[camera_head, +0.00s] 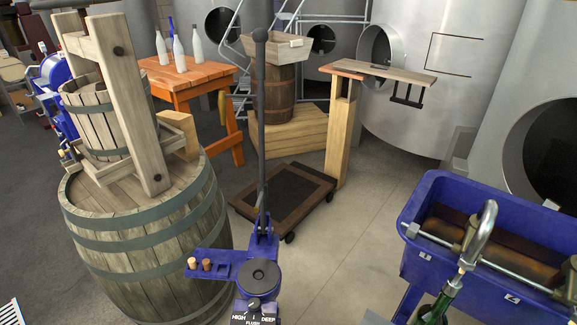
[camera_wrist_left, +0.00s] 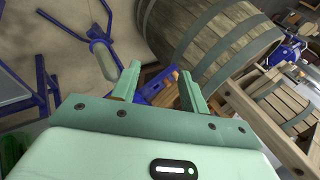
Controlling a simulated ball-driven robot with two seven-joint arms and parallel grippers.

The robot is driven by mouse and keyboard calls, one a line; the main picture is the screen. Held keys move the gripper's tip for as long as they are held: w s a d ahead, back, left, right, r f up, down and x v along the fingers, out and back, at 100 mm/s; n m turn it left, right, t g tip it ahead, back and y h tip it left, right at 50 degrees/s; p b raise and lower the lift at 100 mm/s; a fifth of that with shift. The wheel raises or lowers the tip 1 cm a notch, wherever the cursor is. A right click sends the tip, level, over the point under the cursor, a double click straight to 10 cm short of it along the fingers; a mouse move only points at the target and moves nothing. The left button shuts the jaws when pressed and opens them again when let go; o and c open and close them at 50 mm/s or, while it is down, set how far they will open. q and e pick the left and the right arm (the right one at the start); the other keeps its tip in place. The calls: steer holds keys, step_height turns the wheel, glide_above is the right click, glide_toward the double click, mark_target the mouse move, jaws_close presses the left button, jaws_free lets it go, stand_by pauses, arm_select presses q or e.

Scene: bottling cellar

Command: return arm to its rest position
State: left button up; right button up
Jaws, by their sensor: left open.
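My left gripper (camera_wrist_left: 158,71) shows in the left wrist view with its two pale green fingers apart and nothing held between them. Behind the gap between the fingers is a blue part with tan pieces, partly hidden by the fingers. Neither gripper shows in the head view. My right gripper is in no view.
The blue corker (camera_head: 258,275) with its tall upright lever (camera_head: 260,130) stands front centre, with two corks (camera_head: 200,264) on its side plate. A large barrel (camera_head: 150,240) bearing a wooden press (camera_head: 122,100) is left. A blue filler trough (camera_head: 440,200) and a green bottle (camera_head: 436,308) are right.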

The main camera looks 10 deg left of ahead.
arm_select(q)
steer(key=s+d+f+g+h, duration=0.1)
steer(key=s+d+f, duration=0.1)
steer(key=f, duration=0.9)
steer(key=s+d+f+g+h, duration=0.1)
steer(key=s+d+f+g, duration=0.15)
steer(key=f, duration=0.95)
steer(key=s+f+n+g+h, duration=0.1)
steer(key=s+f+n, duration=0.1)
steer(key=s+f, duration=0.5)
steer(key=s+f+n+g+h, duration=0.1)
steer(key=s+f, duration=0.7)
steer(key=s, duration=0.5)
steer(key=shift+a+f+n, duration=0.15)
steer(key=shift+a+n, duration=0.1)
steer(key=shift+n, duration=0.15)
